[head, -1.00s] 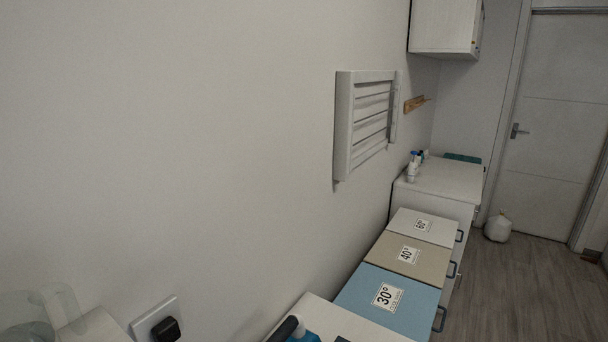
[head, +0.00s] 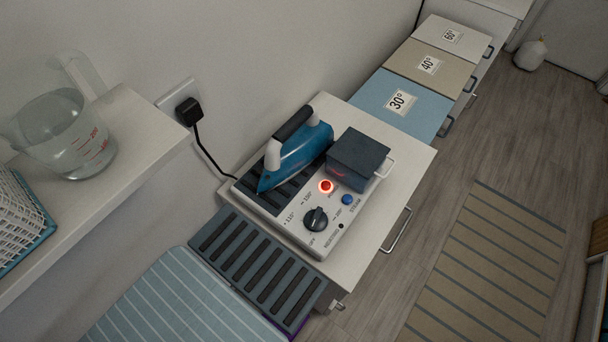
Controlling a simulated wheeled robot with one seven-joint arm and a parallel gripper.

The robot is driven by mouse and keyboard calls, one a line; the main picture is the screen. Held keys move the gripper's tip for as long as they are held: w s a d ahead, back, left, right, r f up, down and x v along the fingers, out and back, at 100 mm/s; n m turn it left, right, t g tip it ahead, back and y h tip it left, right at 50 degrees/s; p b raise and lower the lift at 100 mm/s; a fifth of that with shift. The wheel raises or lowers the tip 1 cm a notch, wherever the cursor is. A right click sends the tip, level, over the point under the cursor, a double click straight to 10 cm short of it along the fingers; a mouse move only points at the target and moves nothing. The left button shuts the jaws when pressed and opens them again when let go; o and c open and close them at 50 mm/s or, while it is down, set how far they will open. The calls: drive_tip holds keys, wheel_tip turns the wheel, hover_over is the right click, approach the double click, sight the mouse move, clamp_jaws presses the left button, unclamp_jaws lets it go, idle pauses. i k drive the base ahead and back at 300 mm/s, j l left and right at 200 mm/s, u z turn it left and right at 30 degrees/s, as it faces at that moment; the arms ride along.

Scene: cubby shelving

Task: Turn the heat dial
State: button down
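The heat dial (head: 315,219) is a round black knob on the white panel of the ironing station (head: 290,232). Temperature marks are printed around it, with an off mark near its lower left. A red light (head: 326,187) glows above it and a blue steam button (head: 347,199) sits to its right. The blue iron (head: 300,150) rests on the dark ribbed plate at the back of the station. A dark grey box with a light handle (head: 357,160) is at the station's right end. My gripper is not in view.
The station stands on a white cabinet (head: 402,176). A striped ironing board (head: 180,300) with a slatted grey rest (head: 258,266) adjoins it in front. A water jug (head: 64,132) stands on the left shelf (head: 127,130). Open floor (head: 490,150) lies to the right.

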sight(315, 220)
drive_tip(key=k+u, duration=0.2)
drive_tip(key=u, duration=0.2)
drive_tip(key=k+j+u, duration=0.2)
drive_tip(key=u, duration=1.3)
